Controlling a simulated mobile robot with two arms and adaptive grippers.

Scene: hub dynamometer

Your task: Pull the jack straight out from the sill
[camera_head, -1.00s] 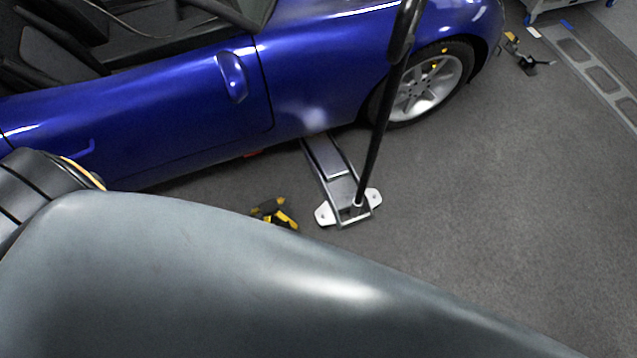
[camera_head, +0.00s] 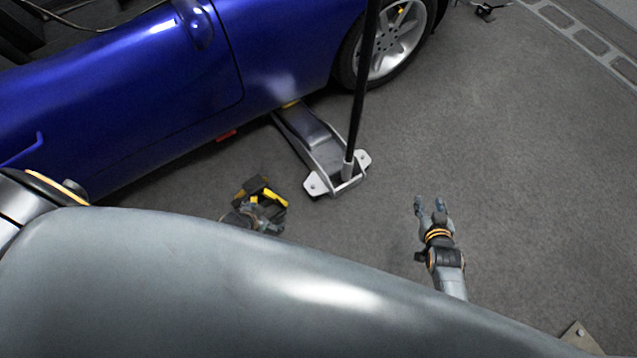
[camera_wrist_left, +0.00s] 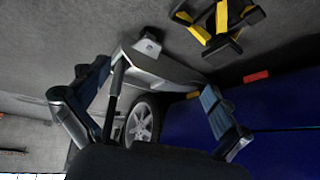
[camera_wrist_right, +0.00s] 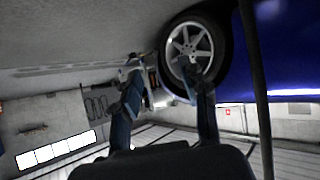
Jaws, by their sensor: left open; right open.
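The jack (camera_head: 310,135), a grey low frame with two pale side plates, lies on the floor with its far end under the sill of the blue car (camera_head: 265,70). Its black handle (camera_head: 362,90) rises steeply from the near end. My left gripper (camera_head: 262,212) is open, left of and nearer than the jack, partly hidden by my body. In the left wrist view the jack (camera_wrist_left: 165,66) shows beyond and between the open fingers, not held. My right gripper (camera_head: 430,204) is open and empty, right of the jack. The handle (camera_wrist_right: 258,90) passes right of its fingers in the right wrist view.
A yellow and black stand (camera_head: 268,194) is on the floor beside my left gripper; it also shows in the left wrist view (camera_wrist_left: 218,30). A red block (camera_head: 226,135) is at the car's edge.

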